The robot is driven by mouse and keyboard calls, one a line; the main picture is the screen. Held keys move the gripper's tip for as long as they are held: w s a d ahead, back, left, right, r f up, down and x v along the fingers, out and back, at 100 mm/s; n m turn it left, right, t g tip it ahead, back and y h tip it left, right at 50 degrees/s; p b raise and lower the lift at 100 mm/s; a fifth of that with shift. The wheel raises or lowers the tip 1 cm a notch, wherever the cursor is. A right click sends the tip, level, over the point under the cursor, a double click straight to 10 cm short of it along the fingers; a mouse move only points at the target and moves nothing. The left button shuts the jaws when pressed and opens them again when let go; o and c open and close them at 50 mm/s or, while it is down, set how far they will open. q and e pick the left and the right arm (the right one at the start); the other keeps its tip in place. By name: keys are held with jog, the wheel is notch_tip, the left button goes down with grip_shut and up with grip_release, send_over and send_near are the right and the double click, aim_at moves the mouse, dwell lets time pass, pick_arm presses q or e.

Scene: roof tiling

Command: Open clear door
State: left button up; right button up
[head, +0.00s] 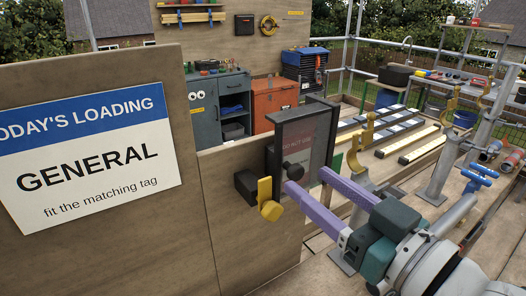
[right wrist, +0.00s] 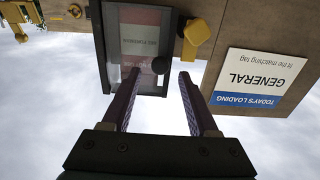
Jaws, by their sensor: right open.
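The clear door (head: 321,128) is a see-through panel in a dark frame on the wooden board, and looks shut. A label behind it reads partly "DO NOT USE". In the right wrist view the knob lies between the fingertips (right wrist: 159,76); contact cannot be told. My left gripper is out of view.
A yellow lever (head: 267,201) on a black box (head: 245,186) stands just left of the door. A sign reading "GENERAL" (head: 88,150) hangs on the board further left. Yellow hooked stands (head: 357,160) and long battens (head: 413,146) are behind, to the right.

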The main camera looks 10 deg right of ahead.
aim_at(303, 159)
jog(key=shift+x, duration=1.2)
grip_shut()
dwell(0.6)
